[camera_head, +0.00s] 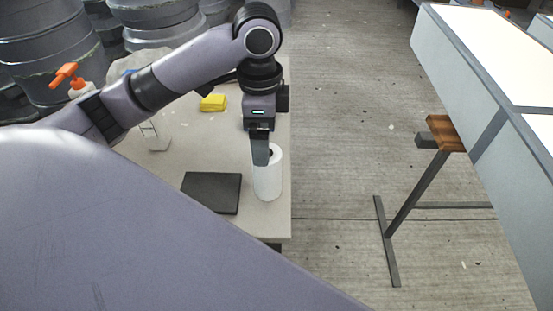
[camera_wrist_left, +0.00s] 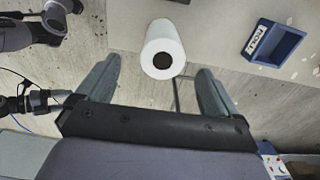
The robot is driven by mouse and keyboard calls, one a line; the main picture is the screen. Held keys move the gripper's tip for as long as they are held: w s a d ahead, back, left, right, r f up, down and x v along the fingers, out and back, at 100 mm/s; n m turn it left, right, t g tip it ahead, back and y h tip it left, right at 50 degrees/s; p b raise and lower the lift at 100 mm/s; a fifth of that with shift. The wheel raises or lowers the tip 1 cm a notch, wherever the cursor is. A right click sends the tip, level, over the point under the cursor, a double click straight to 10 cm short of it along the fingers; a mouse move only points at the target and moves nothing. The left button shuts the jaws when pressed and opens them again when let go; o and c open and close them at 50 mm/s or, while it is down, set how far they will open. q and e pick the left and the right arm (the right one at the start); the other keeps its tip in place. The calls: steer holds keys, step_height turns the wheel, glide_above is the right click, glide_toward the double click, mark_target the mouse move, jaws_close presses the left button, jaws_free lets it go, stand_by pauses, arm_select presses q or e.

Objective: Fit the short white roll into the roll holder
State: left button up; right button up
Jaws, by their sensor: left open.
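The short white roll (camera_head: 268,180) stands upright on the pale table near its right edge. In the left wrist view the roll (camera_wrist_left: 163,45) shows a dark round core opening, between and just beyond the fingertips. My left gripper (camera_head: 262,160) points down at the roll's top, and one finger hides part of it. In the left wrist view its fingers (camera_wrist_left: 160,66) are spread wide, with nothing held.
A dark flat square item (camera_head: 211,192) lies left of the roll on the table (camera_head: 220,150). A yellow block (camera_head: 213,102) and an orange-topped bottle (camera_head: 72,80) are farther back. Bare floor (camera_head: 345,130) separates the table from a panelled structure (camera_head: 470,75).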

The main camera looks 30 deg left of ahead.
mark_target(267, 173)
arm_select(q)
steer(key=f, duration=0.4)
steer(key=f+b, duration=0.1)
steer(key=f, duration=0.1)
steer(key=shift+w+d+f, duration=0.1)
steer(key=shift+w+f, duration=0.2)
steer(key=shift+f, duration=0.05)
steer(key=c, duration=1.3)
steer(key=shift+c, duration=1.2)
steer(key=shift+r, duration=0.15)
